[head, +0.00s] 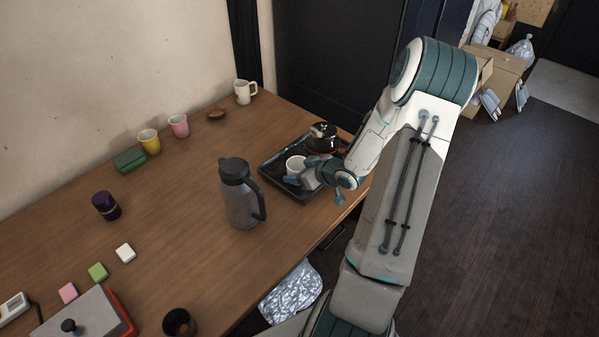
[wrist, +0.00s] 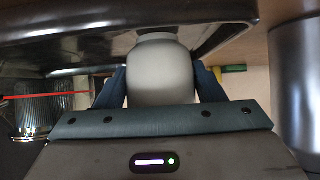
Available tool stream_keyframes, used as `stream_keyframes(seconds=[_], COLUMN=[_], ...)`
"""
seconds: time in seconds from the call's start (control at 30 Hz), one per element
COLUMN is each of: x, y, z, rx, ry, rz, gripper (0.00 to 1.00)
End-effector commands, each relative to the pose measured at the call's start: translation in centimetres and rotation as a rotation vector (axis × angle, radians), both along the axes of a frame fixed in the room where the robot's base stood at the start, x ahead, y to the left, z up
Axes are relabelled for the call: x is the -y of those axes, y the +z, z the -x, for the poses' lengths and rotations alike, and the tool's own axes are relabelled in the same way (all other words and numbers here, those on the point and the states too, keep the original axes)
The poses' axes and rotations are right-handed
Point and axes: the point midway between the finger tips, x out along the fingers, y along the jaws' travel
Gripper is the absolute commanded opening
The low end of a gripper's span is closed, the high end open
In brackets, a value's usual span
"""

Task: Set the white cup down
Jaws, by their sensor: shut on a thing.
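The white cup (head: 295,164) is at the black tray (head: 272,176) near the table's far right edge. My gripper (head: 302,178) reaches in from the right and is shut on the cup's side. In the wrist view the cup (wrist: 162,72) sits between both dark fingers, with the tray (wrist: 100,52) along the top of the picture. The cup looks upright in the head view. Its base is hidden there by the gripper, and I cannot tell whether it touches the tray.
A tall grey jug (head: 238,195) stands left of the tray. A white mug (head: 244,92), pink cup (head: 179,126) and yellow cup (head: 149,142) stand along the wall.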

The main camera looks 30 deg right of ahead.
Motion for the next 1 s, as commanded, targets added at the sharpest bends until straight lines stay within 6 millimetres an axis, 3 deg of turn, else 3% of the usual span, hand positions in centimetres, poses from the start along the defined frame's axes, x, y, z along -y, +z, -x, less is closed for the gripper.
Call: stream_keyframes(seconds=[0.13, 0.17, 0.23, 0.6, 1.0], x=[0.0, 0.0, 0.0, 0.0, 2.4], y=[-0.4, -0.4, -0.3, 0.3, 4.7], z=[0.0, 0.0, 0.0, 0.0, 6.0], rx=[0.0, 0.0, 0.0, 0.0, 0.0], ry=[0.0, 0.0, 0.0, 0.0, -0.003], rz=[0.0, 0.0, 0.0, 0.0, 0.003], gripper=[0.36, 0.65, 0.84, 0.84, 0.84])
